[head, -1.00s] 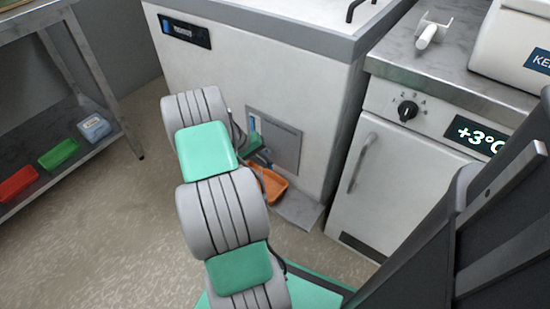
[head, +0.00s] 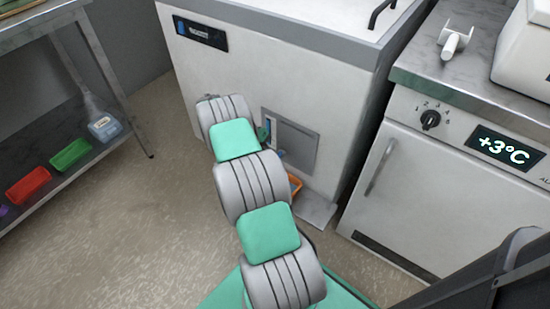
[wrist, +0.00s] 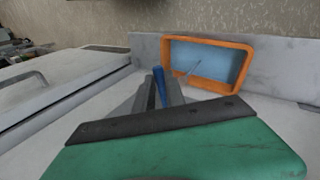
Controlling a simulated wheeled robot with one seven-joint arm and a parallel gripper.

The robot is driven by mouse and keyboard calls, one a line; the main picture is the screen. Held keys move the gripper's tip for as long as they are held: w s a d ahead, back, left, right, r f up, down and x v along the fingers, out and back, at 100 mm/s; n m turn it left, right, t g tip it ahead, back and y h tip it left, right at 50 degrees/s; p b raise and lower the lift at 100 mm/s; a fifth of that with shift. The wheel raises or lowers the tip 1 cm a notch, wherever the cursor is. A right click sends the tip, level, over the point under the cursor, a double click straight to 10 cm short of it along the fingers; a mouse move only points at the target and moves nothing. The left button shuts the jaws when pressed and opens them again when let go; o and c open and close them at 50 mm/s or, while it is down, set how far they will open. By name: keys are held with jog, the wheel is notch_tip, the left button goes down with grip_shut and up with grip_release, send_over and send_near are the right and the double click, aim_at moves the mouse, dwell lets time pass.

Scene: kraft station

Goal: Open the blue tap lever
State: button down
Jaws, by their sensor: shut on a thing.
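The blue tap lever (wrist: 159,78) stands between the two grey fingers of my gripper (wrist: 160,91) in the wrist view. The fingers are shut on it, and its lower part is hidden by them. In the head view my arm reaches to the front of the white cabinet (head: 240,75), near a grey recessed panel (head: 296,146). There my arm hides most of the gripper, and I cannot make out the lever clearly.
An orange tray (wrist: 207,41) with a light blue inside lies beyond the fingers; its edge shows low by the cabinet (head: 295,185). A white fridge (head: 440,185) stands to the right. A shelf (head: 40,165) with small bins is at left. Floor between is clear.

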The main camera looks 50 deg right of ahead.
dwell(0.4)
jog(key=c, duration=1.7)
grip_release()
jog(key=shift+w, duration=0.1)
jog(key=shift+p+v, duration=2.9)
jog(key=shift+v, duration=1)
